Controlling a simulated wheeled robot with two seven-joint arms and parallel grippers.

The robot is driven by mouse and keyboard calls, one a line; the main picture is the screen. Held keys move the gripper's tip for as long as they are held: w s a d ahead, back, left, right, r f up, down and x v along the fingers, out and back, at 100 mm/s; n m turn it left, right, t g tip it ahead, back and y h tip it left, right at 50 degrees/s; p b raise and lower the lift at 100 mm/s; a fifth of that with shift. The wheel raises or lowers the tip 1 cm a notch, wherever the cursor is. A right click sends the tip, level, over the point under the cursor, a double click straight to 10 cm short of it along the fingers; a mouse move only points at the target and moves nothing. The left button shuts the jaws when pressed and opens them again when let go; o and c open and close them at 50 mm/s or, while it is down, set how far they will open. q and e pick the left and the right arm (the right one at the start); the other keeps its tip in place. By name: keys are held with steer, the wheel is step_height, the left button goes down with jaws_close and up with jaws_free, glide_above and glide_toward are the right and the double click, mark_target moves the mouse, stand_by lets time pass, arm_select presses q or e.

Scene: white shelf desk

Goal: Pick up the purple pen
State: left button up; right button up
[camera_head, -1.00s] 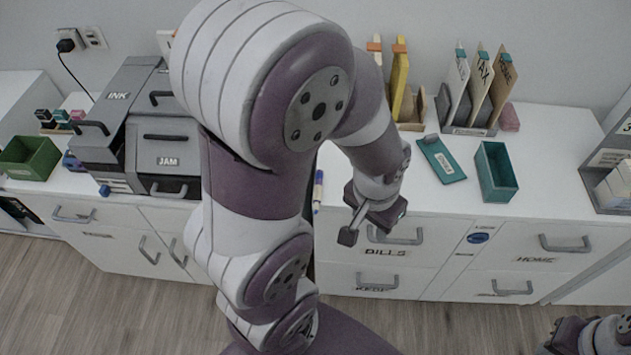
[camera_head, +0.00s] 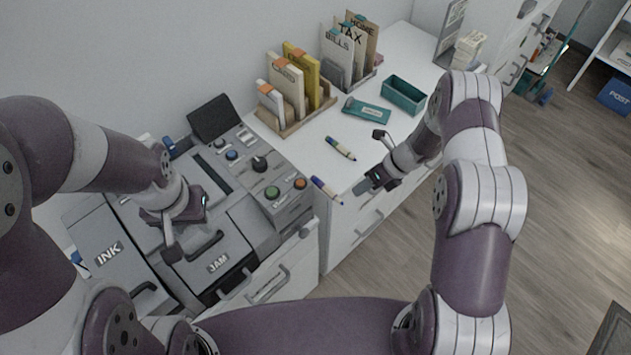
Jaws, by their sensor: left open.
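Two pens lie on the white desk top. One (camera_head: 327,190), with a blue-purple cap, lies at the front edge beside the printer. The other (camera_head: 341,148), dark-ended with a pale barrel, lies farther back. I cannot tell surely which is the purple one. My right gripper (camera_head: 371,162) is to the right of both pens, near the desk's front edge, with its fingers apart and nothing between them. My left gripper (camera_head: 184,234) hangs over the grey printer, left of the pens. It is open and holds nothing that I can see; one finger is partly hidden.
The grey printer (camera_head: 240,215), with INK and JAM lids and buttons, fills the left. File holders (camera_head: 297,118) stand along the wall. A teal box (camera_head: 403,95) and a teal flat case (camera_head: 367,110) lie behind the pens. Desk around the pens is clear.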

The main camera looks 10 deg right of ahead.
mark_target(339, 200)
steer(key=x, duration=0.1)
steer(key=p+x, duration=0.1)
steer(key=x, duration=0.3)
steer(key=shift+w+a+p, duration=0.3)
steer(key=shift+a, duration=0.25)
steer(key=f, duration=0.2)
steer(key=shift+w+a+f, duration=0.2)
steer(key=shift+a+f, duration=0.15)
steer(key=shift+a, duration=0.05)
arm_select(q)
steer(key=shift+w+a+r, duration=0.15)
steer(key=shift+a+r, duration=0.1)
steer(key=shift+r, duration=0.6)
arm_select(e)
steer(key=shift+a+r, duration=0.1)
steer(key=shift+a, duration=0.1)
jaws_close()
